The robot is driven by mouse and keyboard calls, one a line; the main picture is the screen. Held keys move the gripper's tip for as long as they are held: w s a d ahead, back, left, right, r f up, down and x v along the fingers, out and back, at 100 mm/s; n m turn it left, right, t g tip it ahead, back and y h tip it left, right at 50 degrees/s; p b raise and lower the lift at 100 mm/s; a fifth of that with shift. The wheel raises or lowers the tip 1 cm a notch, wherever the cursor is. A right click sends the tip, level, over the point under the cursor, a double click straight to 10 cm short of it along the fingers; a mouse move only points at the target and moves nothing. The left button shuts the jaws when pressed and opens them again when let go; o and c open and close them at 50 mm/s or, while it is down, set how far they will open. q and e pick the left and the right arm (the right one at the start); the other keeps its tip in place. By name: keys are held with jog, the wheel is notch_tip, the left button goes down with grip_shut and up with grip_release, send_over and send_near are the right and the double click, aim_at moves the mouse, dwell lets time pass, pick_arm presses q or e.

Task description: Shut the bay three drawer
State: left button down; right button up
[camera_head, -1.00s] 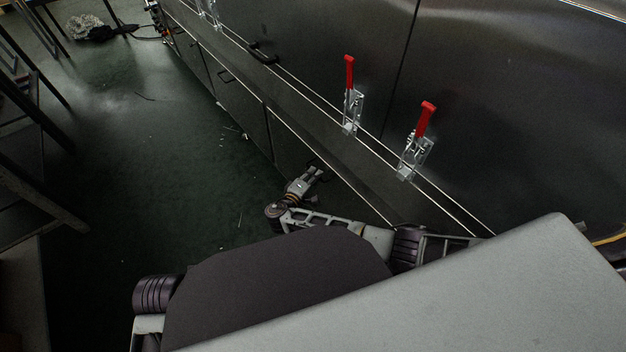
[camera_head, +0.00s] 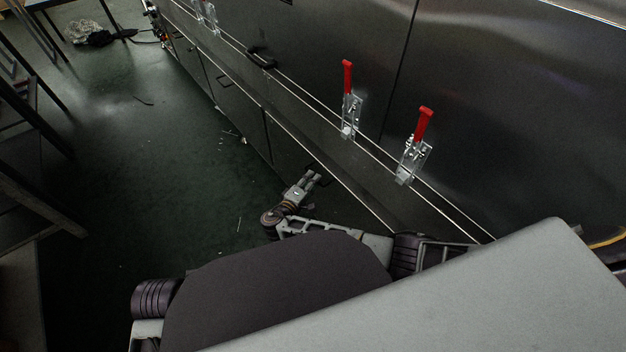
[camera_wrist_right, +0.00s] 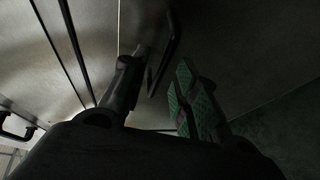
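A dark drawer front (camera_head: 283,148) with a black bar handle is low on the dryer side, at the middle of the head view. Which bay it belongs to cannot be read, and it looks roughly in line with its neighbours. My right gripper (camera_head: 314,178) is at this front, beside the handle. In the right wrist view the right gripper (camera_wrist_right: 163,72) has its fingers spread, with green padding on one. The dark handle (camera_wrist_right: 170,50) shows between and just beyond the fingertips; contact cannot be told. My left gripper is not in view.
Two red-handled toggle clamps (camera_head: 347,95) (camera_head: 415,145) stand on the dryer above. Another low front with a handle (camera_head: 225,82) and an upper black handle (camera_head: 261,57) are farther along. The green floor (camera_head: 160,170) is largely clear; dark frames (camera_head: 35,110) stand at left.

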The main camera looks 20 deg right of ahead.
jog(key=shift+v, duration=2.8)
